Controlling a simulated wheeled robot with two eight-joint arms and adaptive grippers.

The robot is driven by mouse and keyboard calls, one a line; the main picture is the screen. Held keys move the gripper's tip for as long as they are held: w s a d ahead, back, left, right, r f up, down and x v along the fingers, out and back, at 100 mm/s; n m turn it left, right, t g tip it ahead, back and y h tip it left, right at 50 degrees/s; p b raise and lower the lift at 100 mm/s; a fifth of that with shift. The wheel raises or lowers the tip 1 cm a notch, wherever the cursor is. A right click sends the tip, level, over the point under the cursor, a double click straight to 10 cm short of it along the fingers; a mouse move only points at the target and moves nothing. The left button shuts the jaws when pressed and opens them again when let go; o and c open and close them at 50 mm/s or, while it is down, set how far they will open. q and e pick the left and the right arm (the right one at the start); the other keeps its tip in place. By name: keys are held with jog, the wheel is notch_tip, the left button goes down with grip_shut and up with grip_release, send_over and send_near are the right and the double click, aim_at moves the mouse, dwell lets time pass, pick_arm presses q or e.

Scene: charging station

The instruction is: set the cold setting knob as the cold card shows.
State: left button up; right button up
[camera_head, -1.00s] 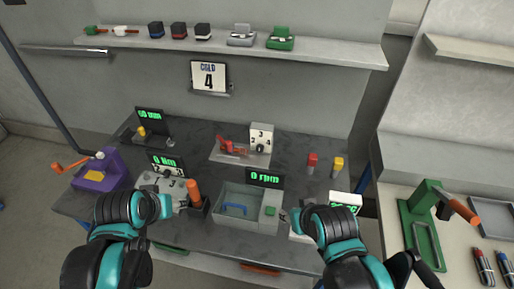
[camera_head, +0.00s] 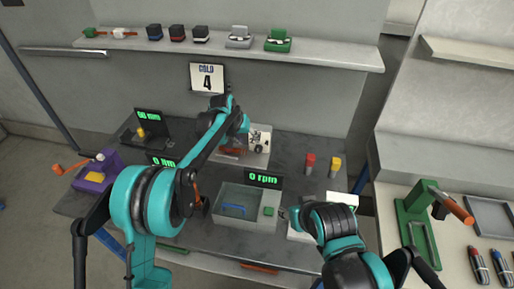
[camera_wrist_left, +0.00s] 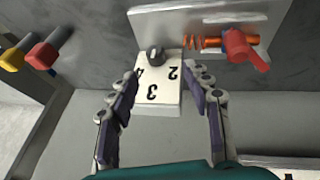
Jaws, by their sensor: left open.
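The cold card (camera_head: 208,78) hangs on the back wall and reads COLD 4. The cold setting knob (camera_wrist_left: 155,53) is a dark knob on a white number plate (camera_wrist_left: 158,92), where 2, 3 and 4 show upside down in the left wrist view. Its pointing direction is not clear. In the head view the plate (camera_head: 262,134) is partly hidden by my left arm. My left gripper (camera_wrist_left: 160,76) is open, its fingers spread on both sides of the plate, with the knob just beyond the fingertips. My right gripper (camera_head: 288,214) is low at the right; its jaws are too small to judge.
A red part with an orange spring (camera_wrist_left: 240,46) is beside the plate. Red (camera_head: 309,163) and yellow (camera_head: 334,165) pieces stand to the right on the table. A grey tray with a blue handle (camera_head: 234,210) and an rpm display (camera_head: 263,179) lie in front. The shelf (camera_head: 330,56) is above.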

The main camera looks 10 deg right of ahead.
aim_at(257, 148)
pick_arm(q)
jog(key=x, duration=0.3)
jog(key=b+x, duration=0.1)
jog(key=x, duration=0.2)
jog(key=b+x, duration=0.1)
jog(key=x, duration=0.3)
jog(key=shift+d+r, duration=0.2)
jog(key=shift+d, duration=0.15)
grip_shut()
